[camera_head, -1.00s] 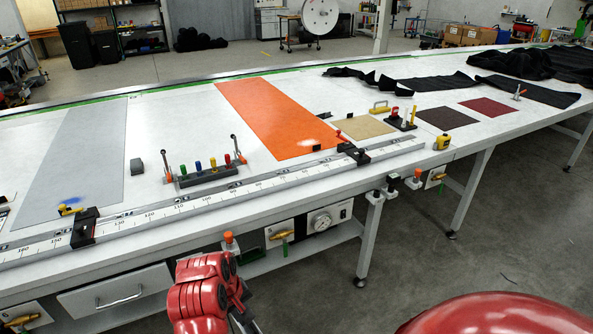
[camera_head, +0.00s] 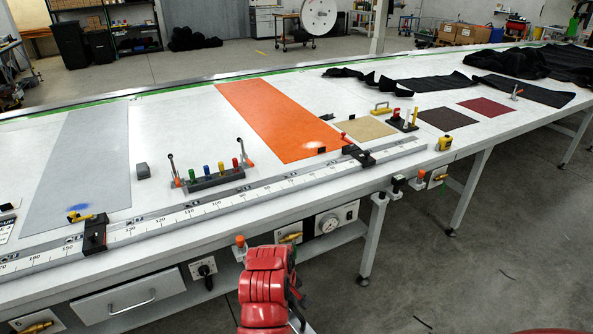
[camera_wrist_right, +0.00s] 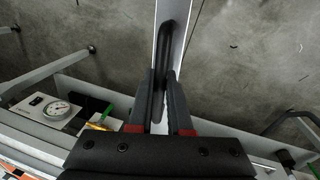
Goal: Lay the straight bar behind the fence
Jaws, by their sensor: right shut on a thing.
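A long pale straight bar (camera_wrist_right: 160,30) with a black handle (camera_wrist_right: 165,50) shows in the right wrist view. My right gripper (camera_wrist_right: 162,82) is shut on the handle, with the bar running away beyond its fingertips above the grey floor. In the head view my right arm is at the bottom centre, in front of the table; its jaws and the bar cannot be made out there. The fence appears to be the long rail with a ruler scale (camera_head: 205,207) along the table's near edge. My left gripper is not in view.
Two black stops (camera_head: 94,234) (camera_head: 358,155) sit on the rail. Knobs and a gauge (camera_head: 327,223) line the table front.

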